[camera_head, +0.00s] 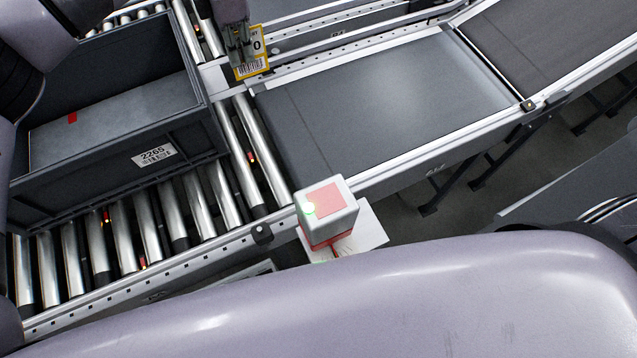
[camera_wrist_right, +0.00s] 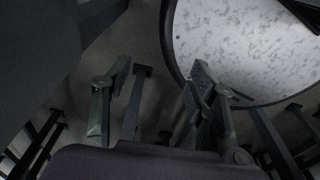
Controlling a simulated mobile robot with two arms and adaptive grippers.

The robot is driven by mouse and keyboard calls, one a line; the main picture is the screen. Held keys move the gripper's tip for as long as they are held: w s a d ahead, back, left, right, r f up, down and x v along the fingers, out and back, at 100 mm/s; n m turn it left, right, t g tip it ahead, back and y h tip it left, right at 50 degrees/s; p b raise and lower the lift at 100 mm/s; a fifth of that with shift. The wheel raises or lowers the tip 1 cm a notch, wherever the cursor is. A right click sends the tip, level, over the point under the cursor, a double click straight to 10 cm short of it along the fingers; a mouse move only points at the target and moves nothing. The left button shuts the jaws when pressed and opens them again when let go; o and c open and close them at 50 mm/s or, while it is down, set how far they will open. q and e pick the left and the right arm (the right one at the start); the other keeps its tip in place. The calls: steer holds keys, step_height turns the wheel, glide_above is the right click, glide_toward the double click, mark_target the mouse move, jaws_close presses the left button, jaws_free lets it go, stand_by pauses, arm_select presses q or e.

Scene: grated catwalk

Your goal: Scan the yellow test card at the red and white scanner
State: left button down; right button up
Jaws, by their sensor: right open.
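The yellow test card (camera_head: 256,66), with a barcode and a black "0" on white, shows at the top in the head view. My left gripper (camera_head: 240,52) comes down from the top edge and is shut on the card; its fingers cover the card's left part. The red and white scanner (camera_head: 330,212) stands on a white plate at the near side of the conveyor, with a green light lit on top. The card is well apart from it, farther back and to the left. My right gripper (camera_wrist_right: 155,85) is open and empty in the right wrist view.
A grey crate (camera_head: 108,184) labelled 2265 sits on the rollers (camera_head: 200,199) at the left. A flat dark belt (camera_head: 390,103) right of the rollers is bare. A round speckled white surface (camera_wrist_right: 245,45) lies beyond my right gripper.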

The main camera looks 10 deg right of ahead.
arm_select(q)
steer(key=shift+s, duration=0.1)
steer(key=w+a, duration=0.1)
steer(key=w, duration=0.5)
arm_select(e)
steer(key=shift+s+d, duration=0.1)
steer(key=shift+s, duration=0.1)
arm_select(q)
steer(key=shift+a, duration=0.1)
stand_by(0.5)
